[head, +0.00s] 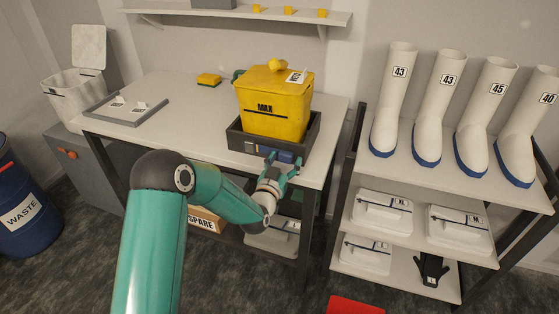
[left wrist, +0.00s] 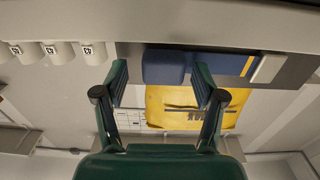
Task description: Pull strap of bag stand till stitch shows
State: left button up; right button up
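A yellow bag (head: 275,100) with a black "MAX" mark sits in a dark grey stand (head: 243,143) on the bench; it shows upside down in the left wrist view (left wrist: 190,97). A blue strap (head: 283,155) is at the stand's front; in the left wrist view the blue strap (left wrist: 170,68) has a yellow stripe near its right end, beside a pale piece. I cannot tell whether the stripe is the stitch. My left gripper (head: 284,162) is at the stand's front, fingers apart (left wrist: 161,78), with part of the strap showing between them. My right gripper is not in view.
A grey tray (head: 100,112) and a yellow sponge (head: 208,79) lie on the bench (head: 180,98). A rack at right holds white boots (head: 447,90) and white packs (head: 382,213). A blue waste drum (head: 25,215) stands left. A wall shelf (head: 230,12) hangs above.

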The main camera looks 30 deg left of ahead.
pick_arm(q)
jog(key=shift+a, duration=0.1)
jog(key=s+d, duration=0.1)
jog(key=s, duration=1.1)
jog(key=shift+d, duration=0.35)
jog(key=s+d+f+m+g+h+p, duration=0.1)
jog(key=s+d+f+g+h, duration=0.15)
jog(key=d+f+g, duration=0.4)
jog(key=s+d+f+g+h+p, duration=0.15)
jog(key=s+d+f, duration=0.25)
jog(key=f, duration=0.5)
jog(key=s+d+f+g+h, duration=0.1)
jog(key=s+d+f+g, duration=0.2)
jog(key=s, duration=0.6)
jog(key=s+d+f+n+g+h, duration=0.1)
jog(key=s+d+f+g, duration=0.2)
jog(key=s+f+g, duration=0.3)
jog(key=s, duration=0.3)
jog(key=shift+s+f+h, duration=0.15)
jog(key=shift+s+h, duration=0.15)
jog(key=shift+s, duration=0.1)
